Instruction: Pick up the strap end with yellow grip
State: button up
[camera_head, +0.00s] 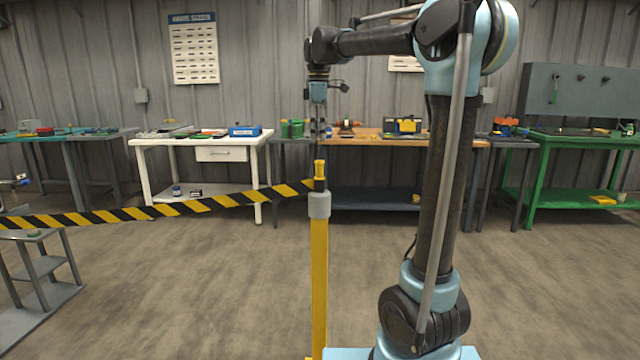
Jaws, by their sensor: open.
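A yellow and black striped strap (170,209) runs from the left edge to a yellow post (319,280) with a grey cap, in front of me. The strap end with yellow grip (320,168) stands upright at the top of the post, with a dark part at its side. My gripper (319,132) hangs pointing down just above the yellow grip and looks apart from it. It is small and dark here, and its fingers are hard to make out against the benches behind. It is open, with nothing seen in it.
My arm fills the right of the post. A white table (204,143), a wooden-topped bench (375,138) and a green bench (570,141) stand along the back wall. A grey low stand (40,265) is at left. The floor around the post is clear.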

send_near(319, 180)
jog(key=f, duration=0.2)
jog(key=w+f, duration=0.1)
jog(key=f, duration=0.2)
jog(key=shift+w+f, duration=0.1)
jog(key=shift+w, duration=0.1)
jog(key=shift+w+f, duration=0.2)
jog(key=shift+f, duration=2.45)
grip_shut()
